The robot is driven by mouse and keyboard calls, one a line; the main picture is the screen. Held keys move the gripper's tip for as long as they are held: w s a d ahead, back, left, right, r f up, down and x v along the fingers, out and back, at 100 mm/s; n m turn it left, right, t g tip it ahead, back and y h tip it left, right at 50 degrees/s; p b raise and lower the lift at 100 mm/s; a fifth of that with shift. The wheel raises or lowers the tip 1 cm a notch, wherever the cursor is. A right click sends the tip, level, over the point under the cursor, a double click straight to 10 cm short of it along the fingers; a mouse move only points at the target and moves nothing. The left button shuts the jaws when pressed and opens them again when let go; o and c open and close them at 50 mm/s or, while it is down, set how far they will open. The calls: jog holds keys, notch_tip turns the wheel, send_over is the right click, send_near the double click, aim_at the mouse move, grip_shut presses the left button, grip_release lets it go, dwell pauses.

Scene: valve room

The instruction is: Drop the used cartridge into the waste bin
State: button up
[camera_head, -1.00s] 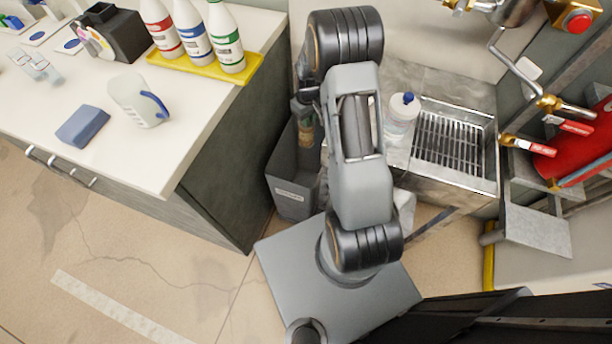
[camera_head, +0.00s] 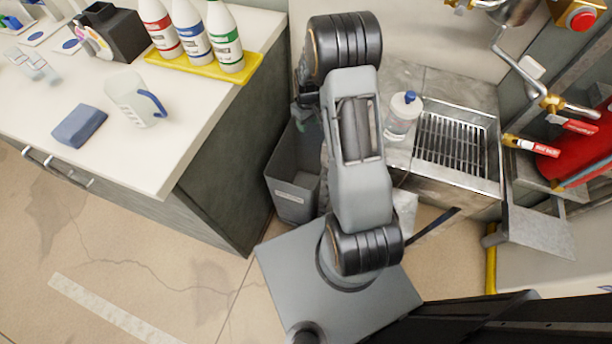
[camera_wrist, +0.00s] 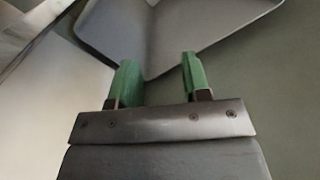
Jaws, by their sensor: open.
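The waste bin (camera_head: 293,200) is a grey open-topped box with a pale label, on the floor between the cabinet and the sink unit. My arm partly covers it. My gripper (camera_wrist: 158,62) is open, with green fingertips spread apart and nothing between them. In the head view my gripper (camera_head: 305,117) is partly hidden by my arm and sits above the back part of the bin. The bin's rim and inside (camera_wrist: 110,28) show beyond the fingers in the wrist view. I cannot see the used cartridge in either current view; the bin's floor is only partly visible.
The cabinet counter (camera_head: 180,130) is close on the left, with a jug (camera_head: 130,100), a blue sponge-like block (camera_head: 80,125) and bottles on a yellow tray (camera_head: 235,78). A white bottle (camera_head: 402,115) stands by the drain grate (camera_head: 445,145) on the right.

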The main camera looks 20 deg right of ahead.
notch_tip(320, 180, up, 14)
jog(key=p, duration=0.1)
jog(key=shift+p, duration=0.35)
jog(key=shift+f, duration=0.1)
dwell(0.6)
jog(key=s+a+r+m+t+p, duration=0.1)
jog(key=s+a+r+p, duration=0.4)
jog(key=s+r, duration=0.5)
jog(key=s+a+r+m+t+p, duration=0.1)
jog(key=s+a+r+t+p, duration=0.1)
jog(key=s+a+r+p, duration=0.4)
jog(key=s+r, duration=0.4)
jog(key=r, duration=0.3)
jog(key=shift+m+t+p, duration=0.3)
jog(key=shift+m, duration=0.1)
jog(key=shift+s+r, duration=0.1)
